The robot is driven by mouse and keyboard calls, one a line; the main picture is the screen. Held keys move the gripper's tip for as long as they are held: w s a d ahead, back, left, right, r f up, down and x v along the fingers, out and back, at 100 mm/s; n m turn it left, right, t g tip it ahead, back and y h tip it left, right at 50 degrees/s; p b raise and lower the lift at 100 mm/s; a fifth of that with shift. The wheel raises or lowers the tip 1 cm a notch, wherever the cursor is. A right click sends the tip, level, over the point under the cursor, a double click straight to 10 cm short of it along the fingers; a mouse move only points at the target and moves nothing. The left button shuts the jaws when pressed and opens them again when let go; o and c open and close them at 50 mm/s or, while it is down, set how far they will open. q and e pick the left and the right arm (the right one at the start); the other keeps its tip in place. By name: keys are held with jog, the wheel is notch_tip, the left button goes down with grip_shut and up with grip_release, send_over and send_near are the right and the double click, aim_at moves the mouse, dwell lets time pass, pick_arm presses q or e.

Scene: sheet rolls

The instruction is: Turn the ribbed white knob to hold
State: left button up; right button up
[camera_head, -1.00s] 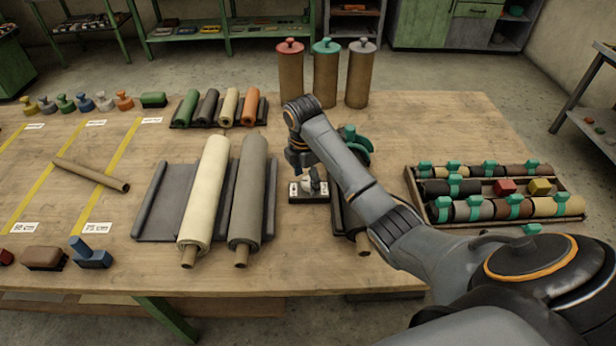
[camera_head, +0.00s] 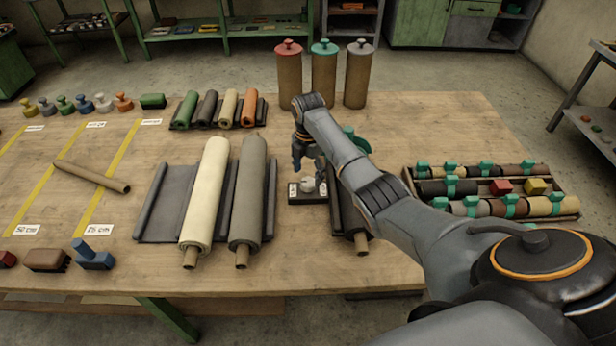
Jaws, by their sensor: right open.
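The white knob (camera_head: 307,185) sits on a small dark base (camera_head: 308,198) with white label plates on either side of it. Its ribs and the direction it points are too small to tell. My right gripper (camera_head: 309,172) is just above and behind the knob, pointing down, open, with its fingers apart and nothing held. My right arm comes in from the lower right and covers part of the table beside the knob. My left gripper is not in view.
A cream roll (camera_head: 205,195) and a grey roll (camera_head: 247,195) lie left of the knob. A dark roll (camera_head: 348,215) lies close on its right, partly under my arm. A tray (camera_head: 412,180) of clipped rolls is farther right. Three capped canisters (camera_head: 324,80) stand behind.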

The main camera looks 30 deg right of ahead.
aim_at(308, 182)
jog(key=shift+f, duration=1.55)
jog(key=shift+c, duration=0.2)
jog(key=c, duration=1.1)
